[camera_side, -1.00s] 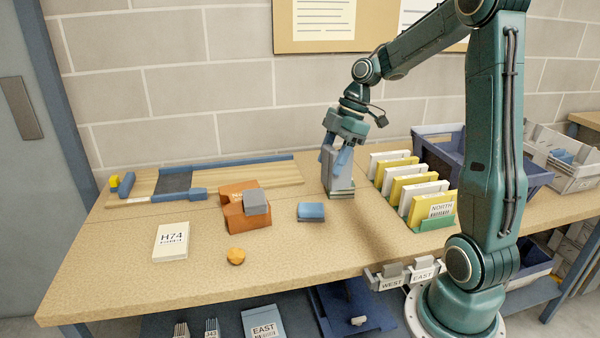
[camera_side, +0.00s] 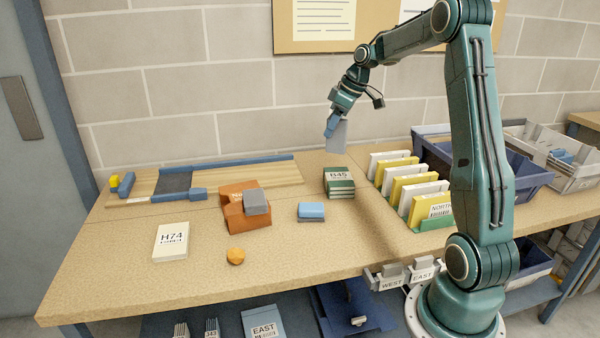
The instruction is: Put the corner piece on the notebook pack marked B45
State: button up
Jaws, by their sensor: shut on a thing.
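The notebook pack marked B45 (camera_side: 339,187) is a dark green and white stack lying flat on the bench, its label facing up. My gripper (camera_side: 332,127) is up above and behind the pack, near the wall, shut on a grey upright piece (camera_side: 339,136). The grey piece is clear of the pack, and part of it is hidden by the blue fingers. An orange-brown angular block (camera_side: 240,217) stands left of centre with a grey block (camera_side: 257,202) on it. I cannot tell which of these is the corner piece.
A blue block (camera_side: 311,211), an orange knob (camera_side: 236,256) and an H74 pack (camera_side: 171,241) lie on the bench. A green rack (camera_side: 437,224) of white and yellow packs and a blue crate (camera_side: 430,150) are at right. The front middle is clear.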

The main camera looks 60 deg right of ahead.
jog(key=w+d+r+m+h, duration=0.1)
jog(key=w+d+m+h, duration=0.1)
jog(key=d+m, duration=0.3)
jog(key=w+d+r+m+g+h, duration=0.1)
jog(key=w+d+r+m+h, duration=0.1)
jog(key=d+m, duration=0.4)
jog(key=shift+w+d+r, duration=0.2)
jog(key=shift+d, duration=1.9)
jog(key=shift+f, duration=0.1)
send_over(337, 174)
notch_tip(337, 174, down, 16)
jog(key=shift+r, duration=0.2)
jog(key=shift+f, duration=0.1)
jog(key=shift+f, duration=2)
jog(key=shift+f, duration=0.1)
jog(key=o, duration=0.9)
jog(key=shift+o, duration=0.2)
